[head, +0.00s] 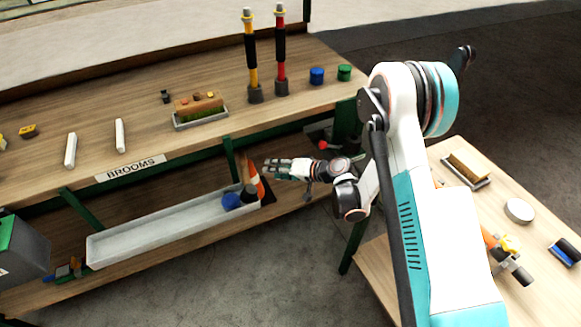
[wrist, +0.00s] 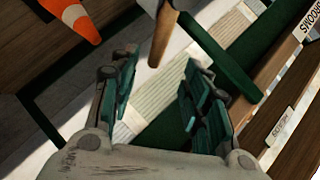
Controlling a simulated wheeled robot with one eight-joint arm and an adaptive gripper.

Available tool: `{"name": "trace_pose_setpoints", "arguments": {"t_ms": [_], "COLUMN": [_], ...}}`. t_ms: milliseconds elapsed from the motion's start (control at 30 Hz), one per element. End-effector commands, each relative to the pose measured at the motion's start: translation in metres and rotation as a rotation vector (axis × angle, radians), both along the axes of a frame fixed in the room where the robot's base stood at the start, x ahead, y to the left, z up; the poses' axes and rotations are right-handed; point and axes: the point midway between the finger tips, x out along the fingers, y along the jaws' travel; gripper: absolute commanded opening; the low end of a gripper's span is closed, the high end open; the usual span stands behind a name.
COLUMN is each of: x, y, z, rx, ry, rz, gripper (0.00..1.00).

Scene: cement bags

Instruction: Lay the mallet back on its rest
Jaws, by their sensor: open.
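My gripper (head: 277,167) is open, reaching left over the lower shelf, beside an orange-and-white cone (head: 256,179). In the wrist view its two green-padded fingers (wrist: 160,95) stand apart with nothing clasped between them. A wooden handle (wrist: 162,38) with a dark grey part at its upper end shows beyond the fingertips at the top; I cannot tell whether it belongs to the mallet. The cone also shows in the wrist view (wrist: 76,18) at upper left. No mallet or rest can be made out for certain in the head view.
A long grey tray (head: 165,222) with a blue lid (head: 231,201) lies on the lower shelf. The upper bench (head: 110,110) and a green post (head: 229,158) stand close to my gripper. A side table (head: 450,220) at right holds a brush and an orange-handled tool (head: 488,238).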

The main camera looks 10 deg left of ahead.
Motion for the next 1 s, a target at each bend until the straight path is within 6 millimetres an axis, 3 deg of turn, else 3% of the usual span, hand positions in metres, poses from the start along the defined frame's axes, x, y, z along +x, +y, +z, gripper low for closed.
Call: {"name": "trace_pose_setpoints", "arguments": {"t_ms": [233,367,667,1000], "x": [0.000,0.004,0.007,-0.030], "y": [-0.002,-0.009,-0.053,-0.117], "z": [0.004,0.023,0.115,0.209], "rx": [-0.003,-0.030,-0.180,-0.362], "ry": [-0.001,-0.003,-0.015,-0.030], "rz": [-0.002,-0.013,-0.076,-0.152], "gripper": [0.43,0.43,0.43,0.43]}}
